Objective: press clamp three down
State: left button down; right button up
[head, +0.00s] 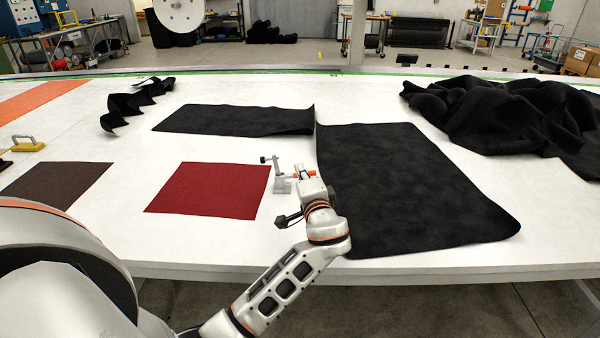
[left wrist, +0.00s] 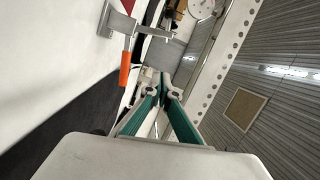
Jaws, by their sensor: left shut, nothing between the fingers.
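One toggle clamp (head: 282,186) stands on the white table between the red sheet and the large black sheet. It has a grey metal body, an arm with a dark tip to the left, and an orange handle (head: 306,174). I see no number on it. My left gripper (head: 299,168) is at the clamp's right side, close to the handle, and hides part of it. In the left wrist view the orange handle (left wrist: 125,68) hangs from the clamp body (left wrist: 122,22). The green-padded fingers (left wrist: 165,92) are shut and empty, apart from the handle. My right gripper is not in view.
A red sheet (head: 210,190) lies left of the clamp, and a large black sheet (head: 410,190) lies right. Another black sheet (head: 235,120) lies behind. Crumpled black fabric (head: 510,115) is heaped at back right. A yellow-handled tool (head: 27,146) sits far left.

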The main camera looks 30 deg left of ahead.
pick_arm(q)
jog(key=w+a+f+p, duration=0.1)
jog(key=w+a+p, duration=0.1)
jog(key=a, duration=0.5)
jog(key=shift+a, duration=0.3)
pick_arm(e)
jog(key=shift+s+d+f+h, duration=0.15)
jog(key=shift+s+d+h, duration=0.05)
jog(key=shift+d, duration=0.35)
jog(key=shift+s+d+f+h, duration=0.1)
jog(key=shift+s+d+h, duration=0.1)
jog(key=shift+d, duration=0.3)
pick_arm(q)
jog(key=shift+w, duration=0.15)
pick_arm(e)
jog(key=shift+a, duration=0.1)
